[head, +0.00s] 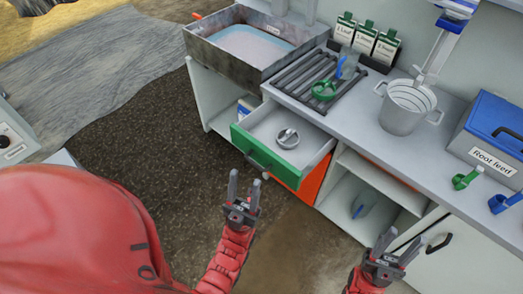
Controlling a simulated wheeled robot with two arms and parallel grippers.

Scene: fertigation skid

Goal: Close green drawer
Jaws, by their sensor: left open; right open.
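The green-fronted drawer (265,156) is pulled out from the counter, left of the middle of the head view. A round metal object (287,138) lies inside it. The drawer has a handle on its green front. My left gripper (244,186) is open and empty, with its fingers pointing up just in front of and below the drawer front; I cannot tell whether it touches it. My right gripper (388,249) is open and empty at the lower right, in front of the lower cabinet.
The counter carries a sink with pale liquid (250,46), a dark rack (310,80) with a green scoop (324,90), a metal pot (405,106) and a blue-lidded box (490,140). An orange panel (314,179) and open shelves (360,200) lie below.

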